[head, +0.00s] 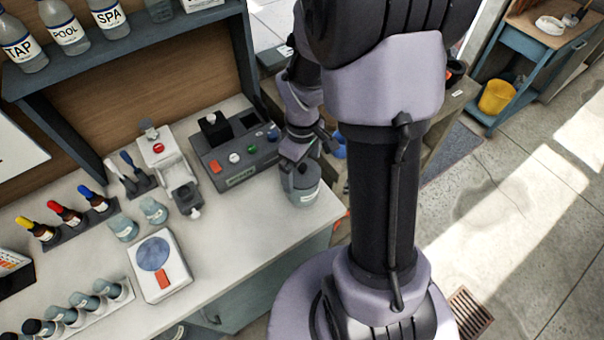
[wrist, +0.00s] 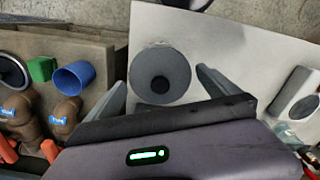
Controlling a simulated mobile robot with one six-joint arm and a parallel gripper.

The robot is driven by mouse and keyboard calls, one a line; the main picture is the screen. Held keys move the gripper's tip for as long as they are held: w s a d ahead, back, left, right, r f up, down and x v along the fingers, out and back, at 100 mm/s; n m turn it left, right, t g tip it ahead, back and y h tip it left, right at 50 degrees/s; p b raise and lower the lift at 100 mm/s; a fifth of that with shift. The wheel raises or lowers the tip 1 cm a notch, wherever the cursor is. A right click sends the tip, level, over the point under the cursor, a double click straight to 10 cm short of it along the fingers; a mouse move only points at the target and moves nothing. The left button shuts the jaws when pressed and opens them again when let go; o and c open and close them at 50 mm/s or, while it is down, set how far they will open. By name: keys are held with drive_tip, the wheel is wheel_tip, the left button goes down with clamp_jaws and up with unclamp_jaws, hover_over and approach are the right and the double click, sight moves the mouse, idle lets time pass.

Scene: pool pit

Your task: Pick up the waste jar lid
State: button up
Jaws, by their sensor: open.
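The waste jar (head: 303,197) stands near the right end of the white counter in the head view. Its grey round lid (wrist: 160,62) with a dark knob in the middle shows from above in the wrist view. The lid is on the jar, and my gripper partly hides it in the head view. My gripper (head: 299,158) is just above the jar, pointing down. In the wrist view its fingers (wrist: 162,84) are open, one on each side of the lid's near part, with nothing held between them.
A dark grey box with coloured buttons (head: 237,160) stands left of the jar. A white device with a blue dish (head: 165,277) and several sample jars are further left. The counter's edge is close to the jar. A blue cup (wrist: 74,77) and a green block (wrist: 41,69) lie on another surface.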

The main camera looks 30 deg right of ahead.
drive_tip(key=shift+s, duration=0.1)
drive_tip(key=shift+c, duration=0.2)
drive_tip(key=c, duration=1.1)
drive_tip(key=shift+r, duration=0.1)
drive_tip(key=shift+c, duration=0.2)
